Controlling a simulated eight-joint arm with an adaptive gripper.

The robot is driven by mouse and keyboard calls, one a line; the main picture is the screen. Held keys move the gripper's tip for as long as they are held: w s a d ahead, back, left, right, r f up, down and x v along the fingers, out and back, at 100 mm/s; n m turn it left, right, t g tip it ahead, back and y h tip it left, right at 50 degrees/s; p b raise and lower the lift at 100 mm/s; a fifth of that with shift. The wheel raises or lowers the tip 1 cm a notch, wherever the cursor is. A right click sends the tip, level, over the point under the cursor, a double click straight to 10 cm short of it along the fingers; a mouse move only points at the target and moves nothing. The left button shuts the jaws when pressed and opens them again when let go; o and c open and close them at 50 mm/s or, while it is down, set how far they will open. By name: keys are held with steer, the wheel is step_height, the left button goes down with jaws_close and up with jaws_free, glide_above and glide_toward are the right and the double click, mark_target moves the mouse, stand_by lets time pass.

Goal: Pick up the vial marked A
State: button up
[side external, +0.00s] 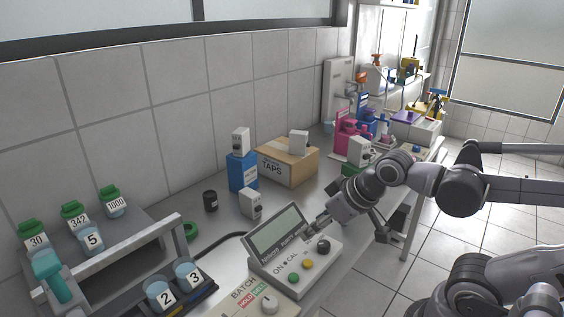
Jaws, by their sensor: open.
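No vial marked A can be made out in the side external view. The vials I can read carry numbers: 30 (37,240), 342 (75,217) and 1000 (115,204) with green caps at the left, and 5 (92,239) beside them. Vials 2 (160,294) and 3 (188,275) sit in a dark tray at the lower left. My gripper (340,222) is open, above the bench's front edge beside the grey instrument, apart from the numbered vials. Its fingers are small here and partly hidden by the wrist; I see nothing held.
The grey instrument (292,262) with a tilted screen stands left of my gripper. A cardboard box marked TAPS (284,166), a blue box (242,173) and a black pot (210,201) stand behind. Coloured bottles (352,138) crowd the far bench. A metal rack rail (120,257) borders the vials.

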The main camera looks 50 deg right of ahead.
steer(key=d+m+g+h, duration=0.1)
steer(key=d+m+g, duration=0.2)
steer(key=d, duration=1.6)
steer(key=shift+s+x, duration=0.2)
steer(key=shift+x, duration=2.45)
steer(key=shift+s+x, duration=0.15)
steer(key=shift+x, duration=2.55)
steer(key=shift+f, duration=0.15)
steer(key=c, duration=1)
